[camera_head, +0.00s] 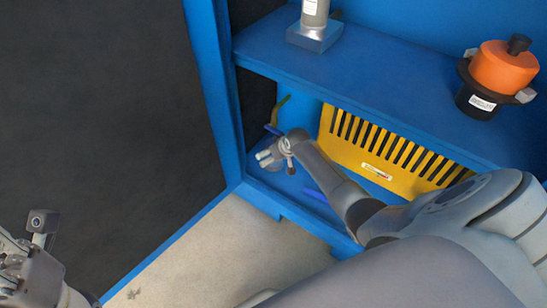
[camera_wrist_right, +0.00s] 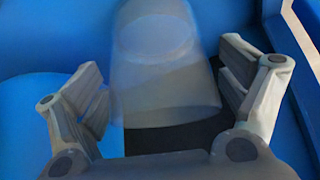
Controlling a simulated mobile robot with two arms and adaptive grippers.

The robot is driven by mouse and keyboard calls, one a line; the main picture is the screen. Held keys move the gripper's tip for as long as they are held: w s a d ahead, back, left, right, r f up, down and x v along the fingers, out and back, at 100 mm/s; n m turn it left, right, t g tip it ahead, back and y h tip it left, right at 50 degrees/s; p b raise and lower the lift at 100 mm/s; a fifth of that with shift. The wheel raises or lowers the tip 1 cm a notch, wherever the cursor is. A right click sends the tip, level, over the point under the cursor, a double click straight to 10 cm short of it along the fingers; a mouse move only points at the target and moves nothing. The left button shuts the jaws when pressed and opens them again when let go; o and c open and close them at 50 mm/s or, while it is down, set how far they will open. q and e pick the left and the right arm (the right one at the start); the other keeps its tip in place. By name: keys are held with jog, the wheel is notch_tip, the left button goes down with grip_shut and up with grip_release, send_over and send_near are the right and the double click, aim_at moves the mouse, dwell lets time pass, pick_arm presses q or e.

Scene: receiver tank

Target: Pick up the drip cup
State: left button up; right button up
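The drip cup (camera_wrist_right: 165,75) is a translucent grey cup in the middle of the right wrist view, wider at its near end. My right gripper (camera_wrist_right: 165,80) is open, with one finger on each side of the cup and little gap; I cannot tell whether they touch it. In the head view my right gripper (camera_head: 274,157) reaches into the lower bay of the blue frame, and the cup is hard to make out there. My left gripper (camera_head: 12,262) is at the bottom left, partly cut off, away from the frame.
A blue shelf (camera_head: 370,75) hangs above the right gripper. It bears a grey fitting (camera_head: 314,28) and an orange-and-black device (camera_head: 502,68). A yellow slotted panel (camera_head: 385,150) stands behind my right arm. A blue post (camera_head: 215,90) is left of the gripper. Bare floor (camera_head: 235,250) lies in front.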

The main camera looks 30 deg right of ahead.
jog(key=c, duration=0.9)
jog(key=shift+r, duration=0.1)
